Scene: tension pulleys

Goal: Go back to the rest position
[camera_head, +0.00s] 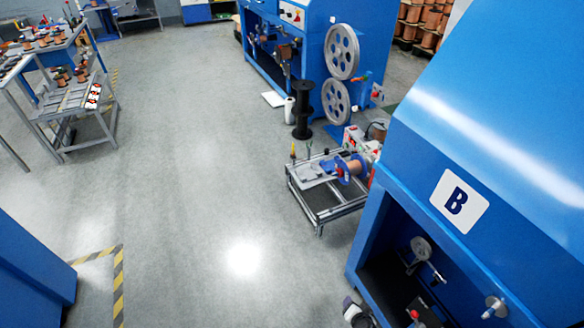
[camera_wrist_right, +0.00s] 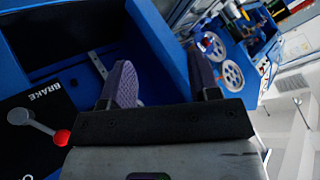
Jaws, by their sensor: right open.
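My right gripper (camera_wrist_right: 165,88) shows in the right wrist view. Its two purple-grey padded fingers stand apart with nothing between them. It is at the blue machine's opening, beside a dark panel marked BRAKE (camera_wrist_right: 45,95) and a lever with a red knob (camera_wrist_right: 62,137). It does not touch the lever. In the head view the blue machine marked B (camera_head: 490,150) fills the right side. A grey pulley (camera_head: 421,248) and a second round metal part (camera_head: 496,305) sit in its open bay. My left gripper is not in view.
A low metal cart (camera_head: 325,210) carries a copper spool and stands left of the machine. Another blue machine with two large wheels (camera_head: 342,52) stands behind. A rack of spools (camera_head: 85,95) is at the far left. Wide grey floor (camera_head: 190,170) between them is clear.

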